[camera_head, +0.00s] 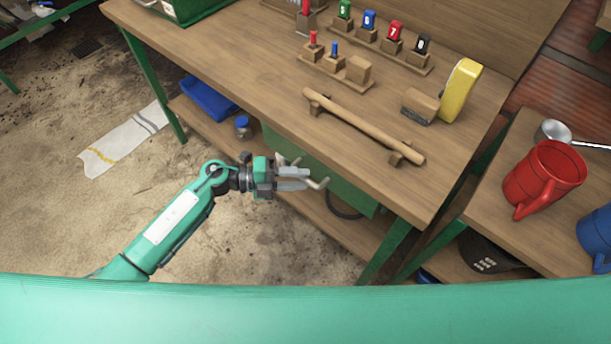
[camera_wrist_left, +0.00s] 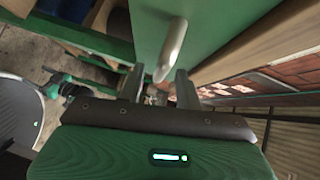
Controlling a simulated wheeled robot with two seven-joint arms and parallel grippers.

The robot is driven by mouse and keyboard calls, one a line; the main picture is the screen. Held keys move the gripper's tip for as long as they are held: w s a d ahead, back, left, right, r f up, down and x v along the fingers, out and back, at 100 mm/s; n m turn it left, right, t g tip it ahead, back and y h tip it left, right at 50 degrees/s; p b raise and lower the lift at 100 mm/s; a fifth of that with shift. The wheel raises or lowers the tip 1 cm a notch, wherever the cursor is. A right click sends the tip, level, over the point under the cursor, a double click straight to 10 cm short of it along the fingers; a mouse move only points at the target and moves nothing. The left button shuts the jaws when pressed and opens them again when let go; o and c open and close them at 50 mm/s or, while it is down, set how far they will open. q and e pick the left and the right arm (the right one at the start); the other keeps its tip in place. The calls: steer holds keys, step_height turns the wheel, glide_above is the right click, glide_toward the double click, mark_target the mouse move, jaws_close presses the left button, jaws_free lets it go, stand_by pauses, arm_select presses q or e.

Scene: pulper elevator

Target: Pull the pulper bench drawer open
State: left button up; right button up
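The green drawer (camera_head: 345,189) is under the wooden bench top (camera_head: 250,75), its front facing my left arm. A pale metal handle (camera_head: 319,184) stands out from that front. My left gripper (camera_head: 300,178) is at the handle, its two fingers pointing at the drawer front. In the left wrist view, the handle (camera_wrist_left: 172,48) reaches between the two spread fingers (camera_wrist_left: 159,85), with a gap visible, so the gripper looks open. Contact with the handle cannot be made out. The drawer looks closed under the top. My right gripper is not in view.
A wooden rail (camera_head: 362,126), numbered tags on blocks and a yellow piece (camera_head: 461,90) are on the bench top. A red mug (camera_head: 541,178) stands on the side table at right. A lower shelf (camera_head: 325,225) runs below the drawer.

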arm_select(q)
steer(key=shift+w+d+f, duration=0.1)
steer(key=shift+d+f, duration=0.05)
steer(key=shift+d, duration=1)
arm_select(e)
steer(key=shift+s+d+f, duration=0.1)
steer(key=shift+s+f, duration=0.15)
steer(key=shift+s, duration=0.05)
arm_select(q)
jaws_close()
steer(key=shift+a, duration=0.1)
